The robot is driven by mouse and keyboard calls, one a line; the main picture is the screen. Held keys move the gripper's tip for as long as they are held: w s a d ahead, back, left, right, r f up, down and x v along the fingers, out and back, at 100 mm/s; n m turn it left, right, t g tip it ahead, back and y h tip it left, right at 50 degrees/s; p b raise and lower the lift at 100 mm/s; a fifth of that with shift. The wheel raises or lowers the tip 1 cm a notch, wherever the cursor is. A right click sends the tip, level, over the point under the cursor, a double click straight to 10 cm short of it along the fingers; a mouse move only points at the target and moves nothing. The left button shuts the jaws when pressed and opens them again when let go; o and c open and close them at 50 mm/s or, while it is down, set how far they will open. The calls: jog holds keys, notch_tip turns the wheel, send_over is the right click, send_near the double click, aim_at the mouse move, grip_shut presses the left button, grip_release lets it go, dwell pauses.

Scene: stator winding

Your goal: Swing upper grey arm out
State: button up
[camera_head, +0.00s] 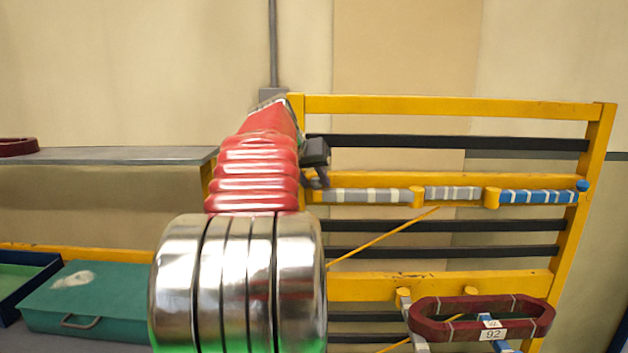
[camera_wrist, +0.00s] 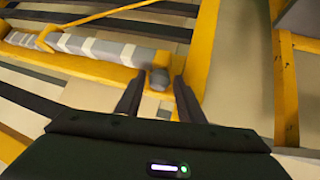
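The upper grey arm (camera_head: 360,195), grey with white bands, lies flat along a yellow rail of the rack, at its left end in the head view. In the wrist view the banded grey arm (camera_wrist: 95,46) runs to a grey knob (camera_wrist: 160,79) at its end. My gripper (camera_wrist: 161,78) is open, its two black fingertips on either side of the knob, with small gaps seen; contact cannot be told. In the head view my gripper (camera_head: 319,180) is at the arm's left end, which it partly hides.
A blue-banded arm (camera_head: 538,196) lies along the same rail at right. Below, a dark red coil (camera_head: 420,315) labelled 92 rests on lower arms sticking out. A green case (camera_head: 95,295) and grey shelf (camera_head: 110,155) are at left. A yellow upright (camera_wrist: 206,45) stands close right of my fingers.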

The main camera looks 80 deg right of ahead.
grip_shut()
dwell(0.4)
